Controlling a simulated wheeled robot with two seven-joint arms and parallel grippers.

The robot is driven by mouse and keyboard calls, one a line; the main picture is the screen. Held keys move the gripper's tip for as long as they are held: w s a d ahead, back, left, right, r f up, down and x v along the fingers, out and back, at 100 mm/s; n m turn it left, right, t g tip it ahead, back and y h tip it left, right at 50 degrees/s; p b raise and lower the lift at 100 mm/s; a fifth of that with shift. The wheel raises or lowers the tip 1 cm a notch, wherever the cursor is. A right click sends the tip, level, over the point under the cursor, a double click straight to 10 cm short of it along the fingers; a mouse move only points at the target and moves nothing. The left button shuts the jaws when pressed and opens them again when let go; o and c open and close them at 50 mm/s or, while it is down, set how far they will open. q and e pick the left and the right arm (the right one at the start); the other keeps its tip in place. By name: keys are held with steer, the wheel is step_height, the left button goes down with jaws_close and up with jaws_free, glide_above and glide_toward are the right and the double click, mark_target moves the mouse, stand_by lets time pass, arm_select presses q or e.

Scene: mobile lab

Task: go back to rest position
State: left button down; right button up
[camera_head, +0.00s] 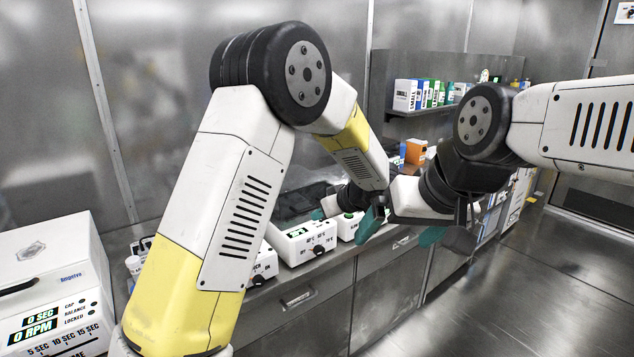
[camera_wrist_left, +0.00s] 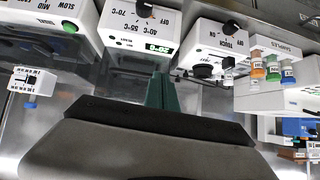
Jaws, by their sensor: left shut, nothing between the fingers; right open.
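My left gripper (camera_head: 318,214) is shut and empty, beside the bench instruments, partly behind my own arms in the head view.
A white centrifuge (camera_head: 45,265) stands at the left. Heater boxes (camera_head: 305,243) line the bench. A white touch-switch instrument (camera_wrist_left: 215,45) and a rack of coloured tubes (camera_wrist_left: 275,68) show in the wrist view. A shelf (camera_head: 415,115) holds boxes. The floor (camera_head: 540,285) at right is clear.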

arm_select(q)
steer(key=s+a+r+m+g+h, duration=0.1)
steer(key=s+a+r+g+h, duration=0.1)
steer(key=s+a+r, duration=0.45)
steer(key=s+a+r+m+g+h, duration=0.1)
steer(key=s+a+r+g, duration=0.15)
steer(key=s+a, duration=0.55)
steer(key=s+a+r+m+t+h, duration=0.1)
steer(key=s+r+m+h, duration=0.1)
steer(key=s, duration=0.5)
steer(key=s+a+r+m+t+h, duration=0.1)
steer(key=s+r+m+t+h, duration=0.1)
steer(key=s, duration=0.6)
steer(key=shift+s+a+r+m+h, duration=0.2)
steer(key=shift+a+r+m+h, duration=0.2)
steer(key=shift+m+h, duration=0.35)
